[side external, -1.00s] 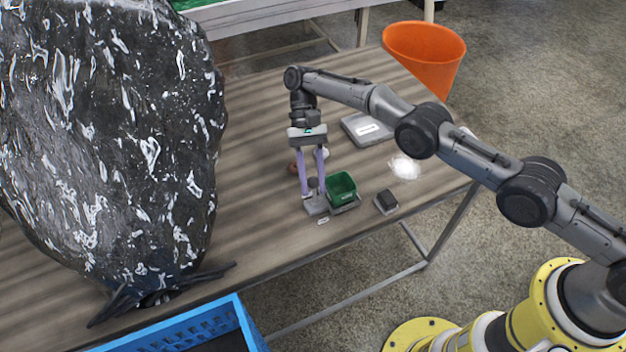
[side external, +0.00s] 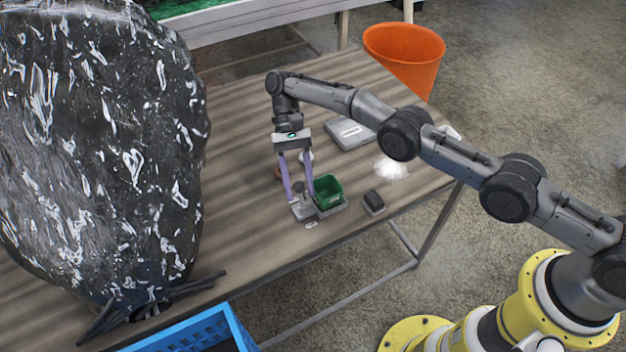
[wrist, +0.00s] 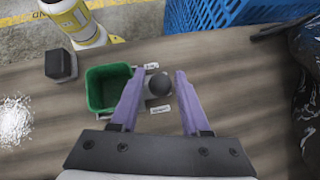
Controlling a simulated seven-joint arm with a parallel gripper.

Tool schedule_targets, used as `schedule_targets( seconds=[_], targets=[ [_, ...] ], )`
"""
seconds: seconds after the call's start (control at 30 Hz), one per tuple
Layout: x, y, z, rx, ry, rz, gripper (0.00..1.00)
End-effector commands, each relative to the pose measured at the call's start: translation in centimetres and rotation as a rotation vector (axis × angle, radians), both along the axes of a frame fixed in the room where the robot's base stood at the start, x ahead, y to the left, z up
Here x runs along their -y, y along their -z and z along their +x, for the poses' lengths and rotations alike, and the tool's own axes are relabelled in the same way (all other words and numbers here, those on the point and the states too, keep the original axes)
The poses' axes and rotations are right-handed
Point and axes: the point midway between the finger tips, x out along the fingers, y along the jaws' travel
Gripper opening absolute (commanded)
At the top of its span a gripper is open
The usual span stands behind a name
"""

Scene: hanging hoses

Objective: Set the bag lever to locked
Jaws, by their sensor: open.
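The lever shows as a dark round knob (wrist: 159,85) on a small grey base, with two small white labels beside it in the wrist view, too small to read. In the side view the knob (side external: 298,187) stands on the grey base (side external: 302,209) next to a green bin. My gripper (wrist: 159,72) is open, its purple fingers to the left and right of the knob, with visible gaps. In the side view my gripper (side external: 300,195) points down, fingertips low around the knob. Which setting the lever is at, I cannot tell.
The green bin (wrist: 108,88) is close to the left finger in the wrist view. A small dark block (side external: 373,202), a white pile (side external: 392,167) and a grey flat box (side external: 348,133) lie nearby. A large dark glossy bag (side external: 95,150) stands at the left.

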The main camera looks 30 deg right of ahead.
Motion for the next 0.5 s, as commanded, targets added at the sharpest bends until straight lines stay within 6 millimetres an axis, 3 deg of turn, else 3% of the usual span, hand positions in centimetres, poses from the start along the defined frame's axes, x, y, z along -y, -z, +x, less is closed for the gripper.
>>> schedule_targets(
  seconds=[0.23,0.5],
  targets=[
    [0.0,-3.4,0.0,0.002,-0.001,0.001,0.46],
    [0.6,-4.6,-1.0,-0.001,0.001,0.001,0.46]
  ],
)
